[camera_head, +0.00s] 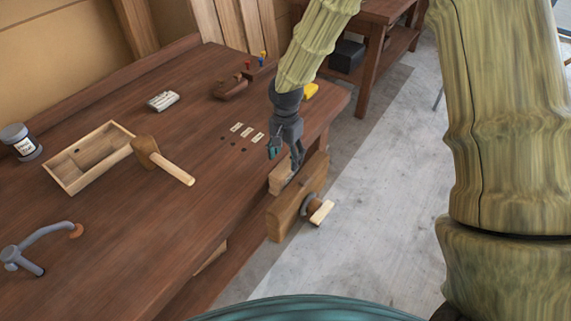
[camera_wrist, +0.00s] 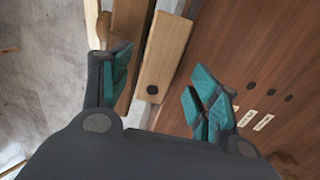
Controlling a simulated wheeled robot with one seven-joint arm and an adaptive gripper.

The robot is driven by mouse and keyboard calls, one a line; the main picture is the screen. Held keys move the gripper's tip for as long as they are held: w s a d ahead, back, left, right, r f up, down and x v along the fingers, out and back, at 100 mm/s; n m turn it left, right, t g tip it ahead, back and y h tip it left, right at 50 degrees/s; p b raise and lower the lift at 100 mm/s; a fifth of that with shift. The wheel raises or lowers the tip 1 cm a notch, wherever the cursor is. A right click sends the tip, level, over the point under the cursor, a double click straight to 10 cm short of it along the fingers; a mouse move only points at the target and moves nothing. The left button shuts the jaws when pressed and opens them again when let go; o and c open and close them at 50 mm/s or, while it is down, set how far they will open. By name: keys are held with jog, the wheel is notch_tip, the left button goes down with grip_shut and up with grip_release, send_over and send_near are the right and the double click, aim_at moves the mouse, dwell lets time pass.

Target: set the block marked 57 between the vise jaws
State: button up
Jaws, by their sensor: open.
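My gripper (camera_head: 284,148) is open, pointing down over the vise at the bench's right edge. In the wrist view its teal fingers (camera_wrist: 158,88) are spread wide, with nothing visibly held. The vise's brown outer jaw (camera_head: 294,208) stands off the bench edge and also shows in the wrist view (camera_wrist: 130,22). A pale wooden piece (camera_wrist: 165,55) with a dark round spot lies beside that jaw, below and between the fingers. I cannot tell whether it is the block or the inner jaw. No number 57 is legible.
On the bench (camera_head: 180,235) are an open wooden tray (camera_head: 66,173), a mallet (camera_head: 165,165), a jar (camera_head: 20,142), a bent metal holdfast (camera_head: 38,243) and a hand plane (camera_head: 231,88). White labels (camera_head: 247,131) and dark holes lie near the vise. The front bench top is clear.

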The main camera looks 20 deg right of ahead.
notch_tip(320, 180, up, 7)
jog(key=b, duration=0.2)
dwell(0.3)
jog(key=shift+c, duration=0.3)
dwell(1.0)
